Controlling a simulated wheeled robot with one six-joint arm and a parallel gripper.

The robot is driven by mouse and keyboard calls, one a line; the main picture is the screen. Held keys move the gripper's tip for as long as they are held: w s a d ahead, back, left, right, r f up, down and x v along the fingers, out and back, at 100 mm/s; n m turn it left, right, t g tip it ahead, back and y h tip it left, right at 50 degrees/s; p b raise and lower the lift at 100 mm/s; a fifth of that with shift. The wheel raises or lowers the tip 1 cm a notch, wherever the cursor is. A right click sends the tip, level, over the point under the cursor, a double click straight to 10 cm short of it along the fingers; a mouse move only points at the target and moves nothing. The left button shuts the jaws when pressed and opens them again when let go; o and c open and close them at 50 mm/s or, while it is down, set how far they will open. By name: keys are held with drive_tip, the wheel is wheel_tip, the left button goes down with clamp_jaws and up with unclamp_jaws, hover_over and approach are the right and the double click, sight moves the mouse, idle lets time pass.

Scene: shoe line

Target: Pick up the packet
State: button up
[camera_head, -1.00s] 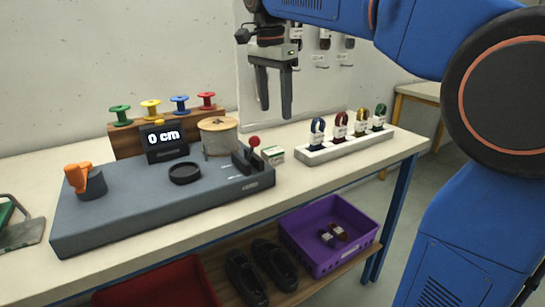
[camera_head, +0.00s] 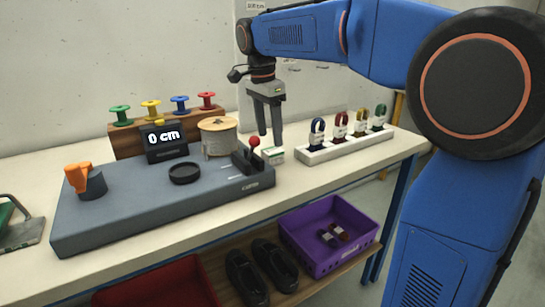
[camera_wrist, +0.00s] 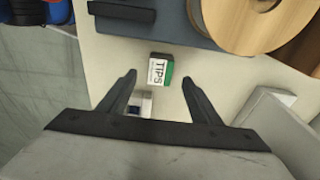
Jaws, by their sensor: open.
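The packet is a small white and green box (camera_wrist: 160,70) with "TIPS" printed on it. It lies on the bench beside the grey machine, and it also shows in the head view (camera_head: 274,155), close below my gripper (camera_head: 269,140). In the wrist view, my gripper (camera_wrist: 158,82) is open, with its two fingers apart and pointing down toward the packet. Nothing is held. The packet lies just ahead of and between the fingertips in that view, apart from both.
The grey machine (camera_head: 130,215) with its red-knobbed lever (camera_head: 254,142) and a wooden spool (camera_head: 217,136) stand close left of the packet. A white rack (camera_head: 325,153) of several laced bundles stands to the right. A purple crate (camera_head: 300,255) sits on the lower shelf.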

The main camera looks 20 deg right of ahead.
sight(272, 150)
drive_tip(key=shift+w+d+f, duration=0.1)
drive_tip(key=shift+d+f, duration=0.05)
drive_tip(key=shift+f, duration=0.95)
drive_tip(key=shift+w+d+f, duration=0.1)
drive_tip(key=shift+d+f, duration=0.1)
drive_tip(key=shift+f, duration=0.95)
drive_tip(key=shift+d+f, duration=0.15)
drive_tip(key=shift+f, duration=0.95)
drive_tip(key=c, duration=1.2)
